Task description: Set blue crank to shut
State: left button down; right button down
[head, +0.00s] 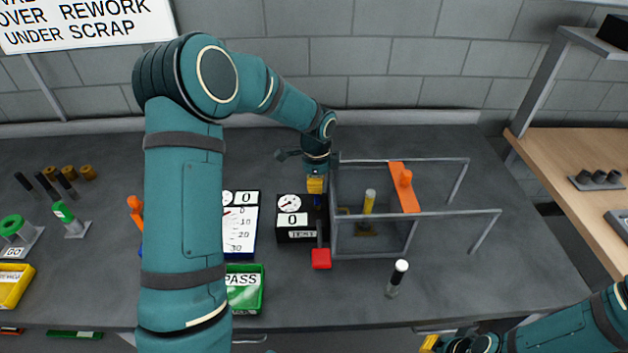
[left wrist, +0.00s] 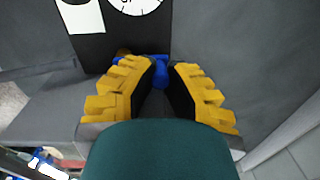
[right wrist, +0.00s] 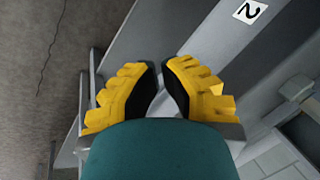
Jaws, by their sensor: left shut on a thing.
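The blue crank (head: 318,202) is on the right side of a black gauge box (head: 294,236) with a round white dial and a "0" display. My left gripper (head: 316,186) reaches down from above at the box's right edge. In the left wrist view its yellow fingers are closed on the blue crank (left wrist: 160,72), hiding part of it. The crank's exact angle is hard to tell. My right gripper (right wrist: 163,66) has its fingertips together, with nothing seen between them. It hangs in front of the bench, low at the right in the head view.
A grey frame (head: 460,214) with an orange plate (head: 404,187) stands just right of the box. A red block (head: 321,259) sits at the box's front right. A green PASS tray (head: 244,288) lies front left.

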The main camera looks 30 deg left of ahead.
pick_arm(q)
jog(key=c, duration=0.9)
grip_release()
jog(key=shift+d, duration=0.1)
jog(key=shift+r, duration=0.1)
notch_tip(320, 180, up, 12)
jog(key=shift+s, duration=0.25)
jog(key=shift+d, duration=0.1)
